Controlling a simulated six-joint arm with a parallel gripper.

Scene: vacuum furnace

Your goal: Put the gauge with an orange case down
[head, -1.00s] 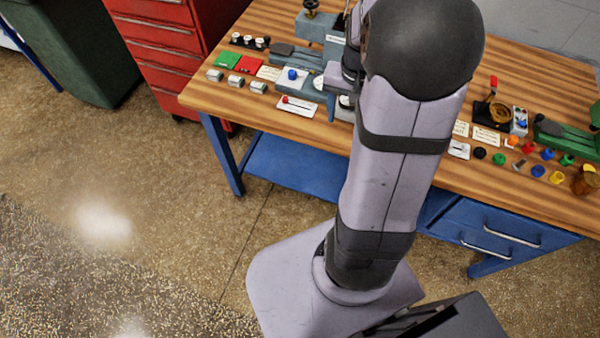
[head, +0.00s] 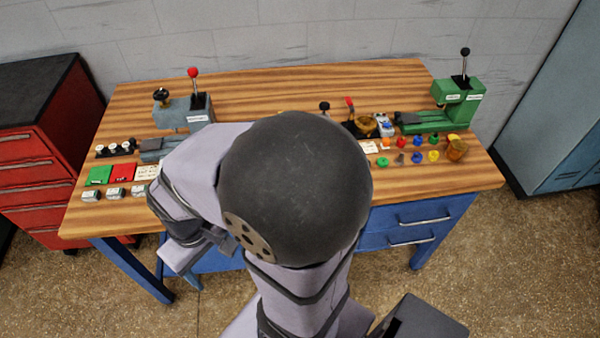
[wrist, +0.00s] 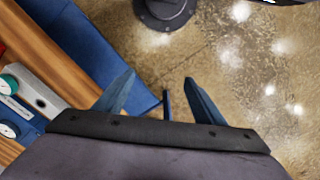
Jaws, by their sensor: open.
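I cannot make out a gauge with an orange case in either current view; my arm hides the front middle of the table. A small orange piece (head: 382,162) lies on the right part of the table, too small to identify. My gripper (wrist: 159,77) is open in the wrist view, with its two fingers apart and nothing held between them. Bare floor and a blue table leg show beyond the fingers. In the head view my gripper is low, by the table's front edge, left of centre, partly hidden by my arm.
The wooden table (head: 300,88) carries a grey press (head: 190,112) at left and a green press (head: 455,105) at right. Green (head: 99,175) and red (head: 122,173) plates lie front left. Several small coloured parts lie right. The table's back middle is clear. A red drawer cabinet (head: 35,170) stands left.

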